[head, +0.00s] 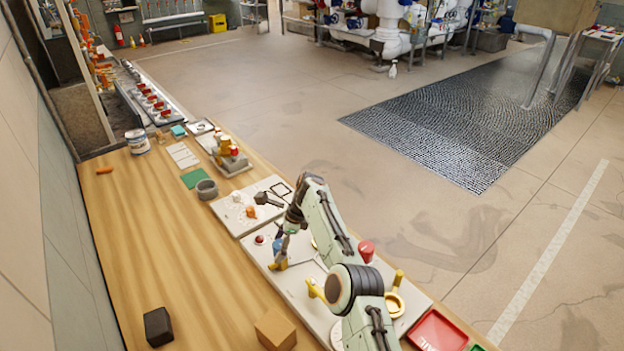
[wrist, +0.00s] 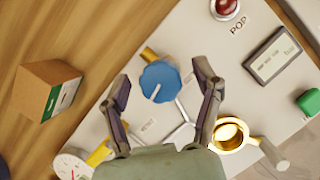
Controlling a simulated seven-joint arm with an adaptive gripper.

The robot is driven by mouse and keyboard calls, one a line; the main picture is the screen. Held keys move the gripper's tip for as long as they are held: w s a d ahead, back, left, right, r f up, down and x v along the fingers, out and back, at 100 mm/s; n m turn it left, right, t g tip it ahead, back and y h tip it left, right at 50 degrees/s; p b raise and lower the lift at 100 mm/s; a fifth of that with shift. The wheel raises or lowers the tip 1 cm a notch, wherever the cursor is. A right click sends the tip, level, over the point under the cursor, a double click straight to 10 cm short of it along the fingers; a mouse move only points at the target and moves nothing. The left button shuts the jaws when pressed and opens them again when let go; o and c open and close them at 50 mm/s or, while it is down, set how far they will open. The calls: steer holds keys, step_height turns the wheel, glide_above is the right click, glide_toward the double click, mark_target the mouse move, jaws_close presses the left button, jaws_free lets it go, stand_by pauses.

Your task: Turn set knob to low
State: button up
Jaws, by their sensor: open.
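The blue round knob (wrist: 160,82), likely the set knob, sits on a pale panel (wrist: 190,25) in the wrist view. The knob also shows in the head view (head: 279,244), partly covered by my gripper (head: 284,229). In the wrist view my gripper (wrist: 164,84) is open, with one finger left and one right of the knob and gaps on both sides. Whether the fingertips are down at knob height I cannot tell. Small lettering near the knob is unreadable.
A yellow part adjoins the knob. A brass cup-shaped fitting with a handle (wrist: 230,133), a gauge (wrist: 72,166), a red button (wrist: 225,8) marked POP, and a small display (wrist: 277,55) surround it. A cardboard box (wrist: 46,90) stands left. The wooden bench (head: 180,250) has free room left.

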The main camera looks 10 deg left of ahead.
steer(key=m+t, duration=0.1)
steer(key=m, duration=0.3)
steer(key=shift+r+m+t, duration=0.1)
steer(key=shift+m+t, duration=0.2)
steer(key=shift+t, duration=0.1)
steer(key=m+t, duration=0.1)
steer(key=m, duration=0.2)
steer(key=m+t+h, duration=0.1)
steer(key=m, duration=0.1)
steer(key=shift+m, duration=0.4)
steer(key=m+h, duration=0.1)
steer(key=m, duration=0.2)
steer(key=m+t+h, duration=0.1)
steer(key=m, duration=0.2)
steer(key=shift+a, duration=0.1)
steer(key=m, duration=0.2)
steer(key=m+h, duration=0.1)
steer(key=shift+m+t+h, duration=0.3)
steer(key=shift+m, duration=0.1)
steer(key=s+d+r+t, duration=0.1)
steer(key=d+r, duration=0.2)
steer(key=r, duration=0.6)
steer(key=s+d+r+n+t+h, duration=0.1)
steer(key=d+r, duration=0.3)
steer(key=r, duration=0.6)
steer(key=s+d+r+t+h, duration=0.1)
steer(key=d+r+t, duration=0.2)
steer(key=r, duration=0.6)
steer(key=shift+d+r, duration=0.35)
steer(key=shift+d, duration=0.35)
